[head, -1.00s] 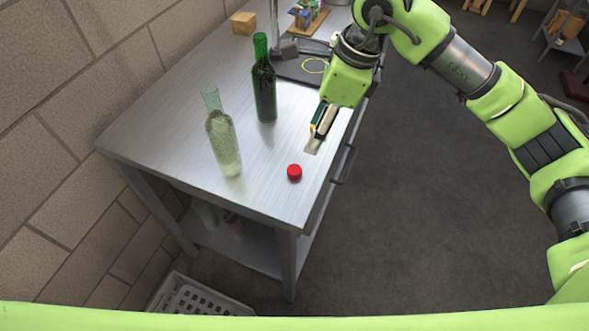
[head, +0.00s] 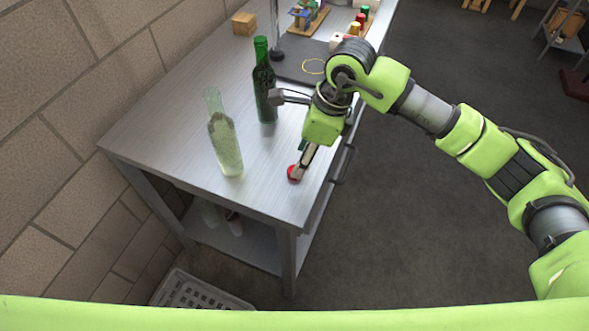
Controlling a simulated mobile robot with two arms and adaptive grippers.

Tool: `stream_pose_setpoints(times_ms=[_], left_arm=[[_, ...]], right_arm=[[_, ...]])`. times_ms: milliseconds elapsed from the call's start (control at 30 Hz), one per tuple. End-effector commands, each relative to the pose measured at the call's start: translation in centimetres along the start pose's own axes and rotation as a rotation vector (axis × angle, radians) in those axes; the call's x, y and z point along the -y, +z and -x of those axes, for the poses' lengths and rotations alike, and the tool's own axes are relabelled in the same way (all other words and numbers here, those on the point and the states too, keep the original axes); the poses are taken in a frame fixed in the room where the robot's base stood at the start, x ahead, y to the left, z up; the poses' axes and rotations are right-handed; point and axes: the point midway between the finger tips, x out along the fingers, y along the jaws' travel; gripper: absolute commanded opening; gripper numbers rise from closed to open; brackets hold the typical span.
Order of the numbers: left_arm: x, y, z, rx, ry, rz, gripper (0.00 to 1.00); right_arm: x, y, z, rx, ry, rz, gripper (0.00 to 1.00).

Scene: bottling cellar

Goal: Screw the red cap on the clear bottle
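The clear bottle (head: 225,146) stands upright on the metal table, its neck open at the top. The red cap (head: 292,173) lies on the table to the right of the bottle, close to the table's right edge. My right gripper (head: 298,172) points down at the cap, with its fingertips at the cap and partly covering it. I cannot tell whether the fingers are closed on the cap or only beside it. My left gripper is not in view.
A dark green bottle (head: 264,82) stands behind the clear bottle, close to my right gripper. The table's front is clear.

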Motion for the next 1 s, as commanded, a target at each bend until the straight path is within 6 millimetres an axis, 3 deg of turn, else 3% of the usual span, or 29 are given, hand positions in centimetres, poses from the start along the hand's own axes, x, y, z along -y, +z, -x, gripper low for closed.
stream_pose_setpoints(times_ms=[167, 300, 700, 867, 1000], left_arm=[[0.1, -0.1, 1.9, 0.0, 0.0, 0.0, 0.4], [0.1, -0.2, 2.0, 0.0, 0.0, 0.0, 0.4], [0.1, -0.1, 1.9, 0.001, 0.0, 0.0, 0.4], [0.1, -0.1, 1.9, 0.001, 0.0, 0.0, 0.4], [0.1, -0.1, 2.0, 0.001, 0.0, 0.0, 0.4]], right_arm=[[-0.2, 0.3, -2.4, -0.003, 0.007, -0.001, 0.44], [-0.1, 0.2, -4.2, -0.001, 0.004, 0.0, 0.44], [0.0, 0.2, -4.7, -0.001, 0.001, 0.001, 0.44], [0.0, 0.2, -4.7, -0.001, 0.001, 0.001, 0.18], [0.0, 0.2, -4.7, -0.001, 0.001, 0.001, 0.18]])
